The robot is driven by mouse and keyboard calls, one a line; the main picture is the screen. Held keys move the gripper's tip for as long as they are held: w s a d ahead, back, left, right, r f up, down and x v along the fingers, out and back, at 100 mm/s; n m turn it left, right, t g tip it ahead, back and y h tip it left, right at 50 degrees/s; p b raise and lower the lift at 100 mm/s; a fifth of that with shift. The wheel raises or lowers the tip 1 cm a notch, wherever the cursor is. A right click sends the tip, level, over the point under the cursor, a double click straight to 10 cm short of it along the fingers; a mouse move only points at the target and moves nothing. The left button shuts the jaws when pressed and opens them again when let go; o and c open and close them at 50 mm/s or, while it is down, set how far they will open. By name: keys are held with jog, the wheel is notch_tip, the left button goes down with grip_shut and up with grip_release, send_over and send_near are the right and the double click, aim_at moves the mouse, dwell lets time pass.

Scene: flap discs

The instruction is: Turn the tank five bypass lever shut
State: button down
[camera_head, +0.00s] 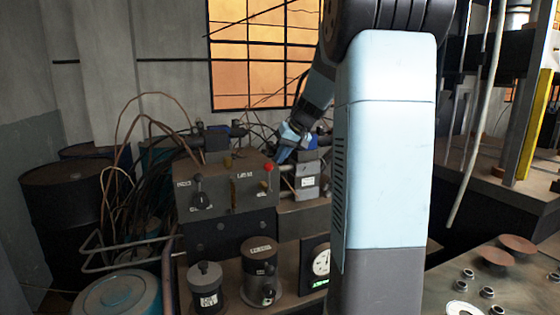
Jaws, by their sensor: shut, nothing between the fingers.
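My gripper (282,156) is at the back of the bench, small in the view. Its fingers look closed and empty, pointing down and left. It is just above and behind a grey valve block (307,182) with a white label. A blue part (312,141) shows right beside the gripper, on top of this block. I cannot tell whether they touch. Left of it is a brown control box (225,188) with a black-handled lever (201,191) and a red-knobbed lever (268,168). The labels are too small to read, so I cannot tell which lever is tank five's.
My arm hides much of the centre right. A dial gauge (321,262) and two dark canisters, left (207,287) and right (261,270), stand in front. Loose cables (120,165) hang at left. Brown discs (517,244) and nuts lie on the right table.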

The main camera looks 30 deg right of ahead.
jog(key=v, duration=1.1)
jog(key=shift+s+d+r, duration=0.2)
jog(key=shift+d+r, duration=0.05)
